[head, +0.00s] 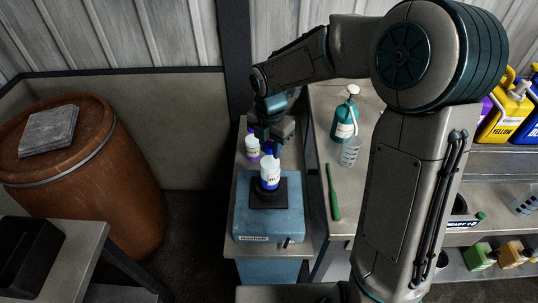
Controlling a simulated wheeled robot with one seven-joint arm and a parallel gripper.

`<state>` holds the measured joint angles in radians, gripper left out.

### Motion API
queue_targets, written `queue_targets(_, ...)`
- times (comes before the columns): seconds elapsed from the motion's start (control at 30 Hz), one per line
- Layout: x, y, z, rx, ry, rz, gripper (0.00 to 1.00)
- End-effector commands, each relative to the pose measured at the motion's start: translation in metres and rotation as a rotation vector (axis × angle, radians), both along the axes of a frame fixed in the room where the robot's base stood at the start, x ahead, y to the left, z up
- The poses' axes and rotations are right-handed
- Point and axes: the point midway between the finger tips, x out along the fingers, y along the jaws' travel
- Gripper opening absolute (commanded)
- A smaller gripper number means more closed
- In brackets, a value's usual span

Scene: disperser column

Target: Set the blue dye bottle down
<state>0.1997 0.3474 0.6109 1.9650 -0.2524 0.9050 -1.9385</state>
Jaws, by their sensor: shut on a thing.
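The blue dye bottle (270,173) is white with a blue cap and a label with dark lettering. It is upright over the dark square pad (268,194) on top of a blue box-shaped device (268,220). Whether its base touches the pad is hard to tell. My gripper (271,148) is directly above the bottle, shut on it at the cap. The fingertips are small and partly hidden in this view.
A purple-capped white bottle (252,145) stands just behind. To the right, a teal pump bottle (344,118), a clear beaker (350,151) and a green tool (332,192) are on the counter. A rusty drum (80,170) stands at left.

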Motion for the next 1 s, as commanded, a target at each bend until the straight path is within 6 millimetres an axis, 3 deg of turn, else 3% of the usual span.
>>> queue_targets(0.4,0.001,0.004,-0.041,-0.001,0.001,0.001,0.00)
queue_targets(0.77,0.002,0.004,-0.046,0.000,0.000,0.000,0.00)
queue_targets(0.8,0.001,0.004,-0.047,0.000,0.000,0.000,0.31)
queue_targets(0.87,0.002,0.004,-0.046,0.000,0.000,0.000,0.47)
queue_targets(1.0,0.001,0.004,-0.046,0.000,0.000,0.000,0.50)
